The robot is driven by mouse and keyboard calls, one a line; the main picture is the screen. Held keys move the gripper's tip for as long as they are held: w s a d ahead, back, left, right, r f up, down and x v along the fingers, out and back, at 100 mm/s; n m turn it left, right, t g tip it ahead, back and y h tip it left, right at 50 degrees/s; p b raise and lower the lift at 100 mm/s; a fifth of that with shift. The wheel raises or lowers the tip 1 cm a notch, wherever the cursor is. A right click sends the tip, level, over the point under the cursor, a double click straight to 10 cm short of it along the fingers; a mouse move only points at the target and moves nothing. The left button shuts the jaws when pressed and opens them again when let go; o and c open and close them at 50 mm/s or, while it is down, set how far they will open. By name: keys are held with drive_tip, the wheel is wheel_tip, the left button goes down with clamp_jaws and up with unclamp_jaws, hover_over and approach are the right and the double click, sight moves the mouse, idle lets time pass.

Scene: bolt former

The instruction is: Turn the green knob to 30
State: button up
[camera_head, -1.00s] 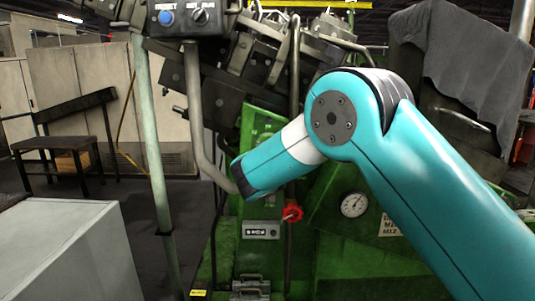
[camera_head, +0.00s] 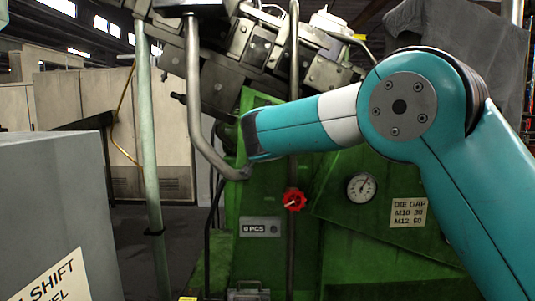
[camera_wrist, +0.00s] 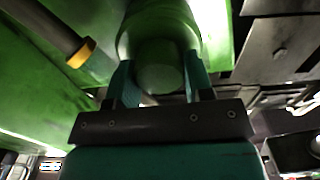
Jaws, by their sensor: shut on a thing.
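In the wrist view, the round green knob (camera_wrist: 160,65) sits between the two teal fingers of my gripper (camera_wrist: 160,82). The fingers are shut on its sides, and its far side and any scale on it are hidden. In the head view, my teal arm crosses the green machine (camera_head: 260,220), and neither my fingers nor the green knob can be made out. A white dial gauge (camera_head: 361,187) with a dark needle is on the machine face, its figures too small to read. A sign (camera_head: 408,212) beside it reads DIE GAP, M10 30, M12 60.
A red handwheel (camera_head: 294,199) and a counter plate (camera_head: 260,229) are on the machine below my arm. A grey cabinet (camera_head: 60,190) stands at the near left. A pale green post (camera_head: 149,150) and a bent grey pipe (camera_head: 194,90) rise left of the machine.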

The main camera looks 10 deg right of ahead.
drive_tip(key=shift+m+b, duration=0.9)
drive_tip(key=shift+b, duration=0.25)
drive_tip(key=o, duration=0.9)
drive_tip(key=b+v, duration=0.5)
drive_tip(key=v, duration=1.2)
drive_tip(key=shift+s+d+b, duration=0.1)
drive_tip(key=shift+s+b, duration=0.1)
drive_tip(key=shift+b, duration=0.2)
